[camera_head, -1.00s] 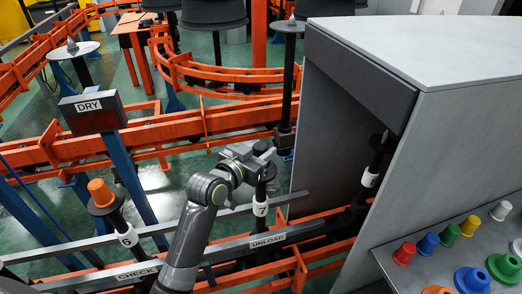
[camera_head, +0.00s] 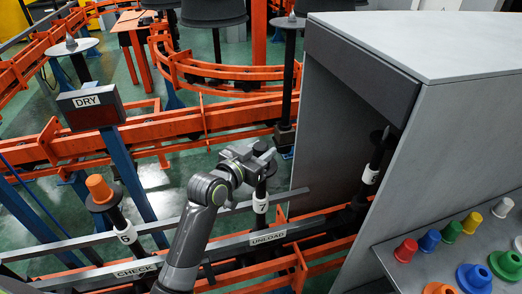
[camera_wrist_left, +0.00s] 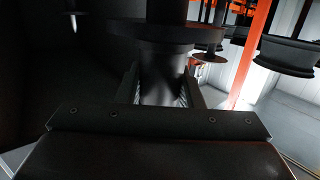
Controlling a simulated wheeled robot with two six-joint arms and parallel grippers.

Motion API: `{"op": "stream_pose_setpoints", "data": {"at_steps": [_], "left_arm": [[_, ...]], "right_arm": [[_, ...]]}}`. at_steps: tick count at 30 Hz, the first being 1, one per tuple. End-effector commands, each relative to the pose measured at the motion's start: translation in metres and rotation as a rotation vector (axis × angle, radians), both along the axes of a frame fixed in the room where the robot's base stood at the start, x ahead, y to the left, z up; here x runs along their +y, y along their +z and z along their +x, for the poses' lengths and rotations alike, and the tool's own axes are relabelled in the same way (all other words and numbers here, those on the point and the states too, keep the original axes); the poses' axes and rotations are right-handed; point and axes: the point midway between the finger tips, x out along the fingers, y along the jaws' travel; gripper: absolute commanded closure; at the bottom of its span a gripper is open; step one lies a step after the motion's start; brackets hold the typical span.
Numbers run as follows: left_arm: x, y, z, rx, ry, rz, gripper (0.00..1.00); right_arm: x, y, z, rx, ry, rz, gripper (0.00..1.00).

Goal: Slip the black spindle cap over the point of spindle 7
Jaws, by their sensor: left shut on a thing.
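Spindle 7 (camera_head: 261,203) is a black post with a white "7" label, standing on the rail by the "UNLOAD" sign. My left gripper (camera_head: 262,158) is at its top, shut on the black spindle cap. In the left wrist view the cap (camera_wrist_left: 165,70) is a dark cylinder between the two fingers (camera_wrist_left: 165,92), with a wide round flange at its upper end. The gripper hides the point of spindle 7, so I cannot tell how far the cap is over it. My right gripper is not in view.
Spindle 6 (camera_head: 126,234) with an orange cap (camera_head: 98,188) stands to the left. A grey booth (camera_head: 438,150) stands close on the right, with another spindle (camera_head: 371,172) at its opening. A shelf (camera_head: 410,275) holds several coloured caps. Orange rails cross behind.

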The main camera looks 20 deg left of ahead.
Motion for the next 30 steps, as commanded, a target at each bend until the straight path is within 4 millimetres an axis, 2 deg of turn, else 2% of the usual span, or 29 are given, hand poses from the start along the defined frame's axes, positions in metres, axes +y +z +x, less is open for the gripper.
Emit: {"op": "stream_pose_setpoints", "data": {"at_steps": [13,14,19,30], "left_arm": [[-0.0001,-0.0033,0.0000,0.000,0.000,0.000,0.89],[-0.0001,-0.0033,-0.0001,0.000,0.000,0.000,0.66],[0.0000,-0.0033,-0.0001,0.000,0.000,0.000,0.44],[0.0013,-0.0036,-0.0031,0.000,0.001,0.000,0.42]], "right_arm": [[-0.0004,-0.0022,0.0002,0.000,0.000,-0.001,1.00],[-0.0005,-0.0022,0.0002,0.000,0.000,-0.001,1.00],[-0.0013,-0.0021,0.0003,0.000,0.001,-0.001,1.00],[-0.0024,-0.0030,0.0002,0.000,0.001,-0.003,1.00]]}}
